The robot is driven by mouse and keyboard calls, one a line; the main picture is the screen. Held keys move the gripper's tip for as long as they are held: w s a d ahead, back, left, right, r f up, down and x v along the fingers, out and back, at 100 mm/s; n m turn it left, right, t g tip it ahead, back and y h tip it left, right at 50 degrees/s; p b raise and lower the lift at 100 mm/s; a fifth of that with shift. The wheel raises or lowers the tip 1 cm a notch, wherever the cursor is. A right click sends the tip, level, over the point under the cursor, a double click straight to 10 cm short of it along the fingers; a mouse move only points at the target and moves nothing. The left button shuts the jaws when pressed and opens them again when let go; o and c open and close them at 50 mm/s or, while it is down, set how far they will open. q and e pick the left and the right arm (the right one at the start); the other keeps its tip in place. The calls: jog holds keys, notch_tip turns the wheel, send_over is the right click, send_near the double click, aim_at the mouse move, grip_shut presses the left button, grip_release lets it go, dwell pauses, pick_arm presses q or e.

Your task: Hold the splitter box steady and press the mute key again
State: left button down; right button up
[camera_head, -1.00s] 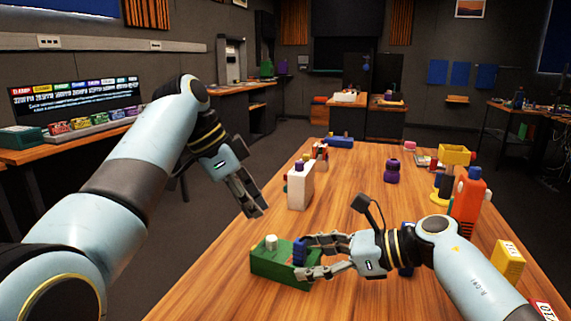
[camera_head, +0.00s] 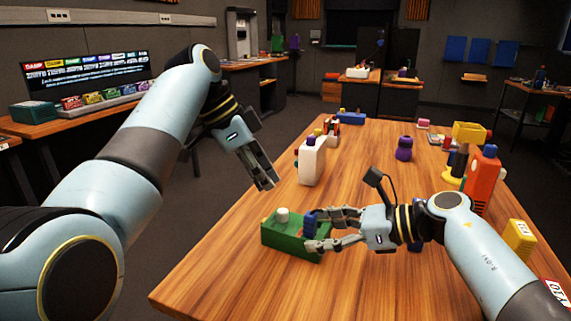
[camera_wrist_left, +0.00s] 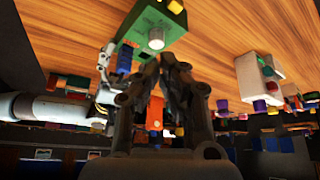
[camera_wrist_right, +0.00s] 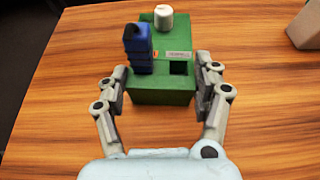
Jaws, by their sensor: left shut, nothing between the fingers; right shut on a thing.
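The green splitter box (camera_head: 290,240) sits on the near left part of the wooden table. It carries a white round knob (camera_head: 282,214) and a blue upright block (camera_head: 309,223), also seen in the right wrist view (camera_wrist_right: 139,48). I cannot tell which part is the mute key. My right gripper (camera_head: 316,229) is shut on the box, one finger against each side (camera_wrist_right: 160,90). My left gripper (camera_head: 270,187) is shut and empty, in the air above and beyond the box. In the left wrist view its closed fingertips (camera_wrist_left: 173,60) appear just below the white knob (camera_wrist_left: 157,40).
A white bottle-like object (camera_head: 312,162) stands behind the box, near my left gripper. A purple item (camera_head: 404,150), an orange bottle (camera_head: 481,182) and a yellow block (camera_head: 519,240) stand farther right.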

dwell(0.3)
pick_arm(q)
jog(key=shift+d+r+n, duration=0.1)
jog(key=shift+d+n, duration=0.1)
jog(key=shift+n, duration=0.3)
jog(key=shift+w+n+h, duration=0.15)
jog(key=shift+n+h, duration=0.25)
jog(key=shift+n, duration=0.5)
pick_arm(e)
jog(key=shift+d, duration=0.1)
pick_arm(q)
jog(key=w+a+f+n+t, duration=0.1)
jog(key=a+n, duration=0.5)
jog(key=a, duration=0.7)
jog(key=shift+w+a+f+n+h, duration=0.3)
jog(key=shift+w+f+n+h, duration=0.1)
jog(key=shift+w+f, duration=0.25)
jog(key=shift+f, duration=0.1)
